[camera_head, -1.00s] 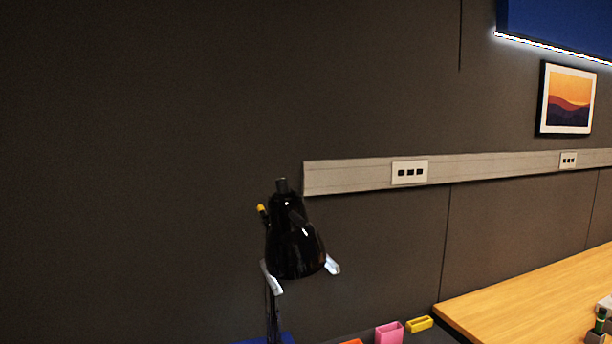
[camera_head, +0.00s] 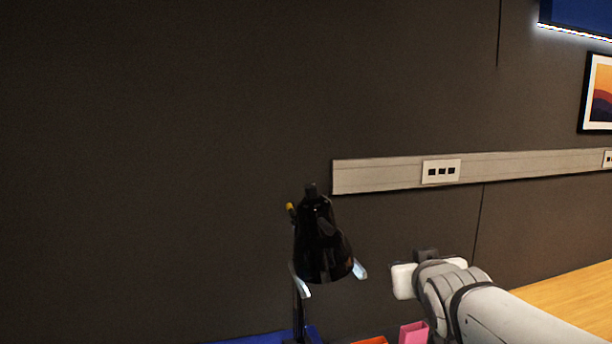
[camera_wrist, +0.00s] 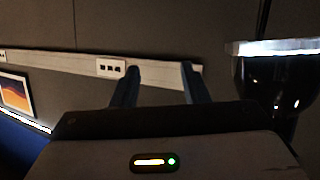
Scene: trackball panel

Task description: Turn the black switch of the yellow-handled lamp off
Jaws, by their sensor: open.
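The black lamp (camera_head: 318,245) stands left of my arm in the head view, its shade tilted with the opening downward. Its small yellow handle (camera_head: 291,208) shows at the shade's upper left. A dark nub (camera_head: 311,188) tops the shade; I cannot tell whether it is the switch. In the wrist view, which looks upside down, the lamp shade (camera_wrist: 275,85) is at the right edge with a bright rim on top. My gripper (camera_wrist: 160,72) is open and empty, with two dark fingers apart from the lamp. In the head view, my arm's wrist covers much of the gripper.
A grey wall rail (camera_head: 385,176) with a socket plate (camera_head: 441,171) runs behind the lamp. A pink holder (camera_head: 413,334) and an orange item (camera_head: 371,341) sit below. A wooden desk (camera_head: 575,295) is at right, with a framed picture (camera_head: 600,95) above.

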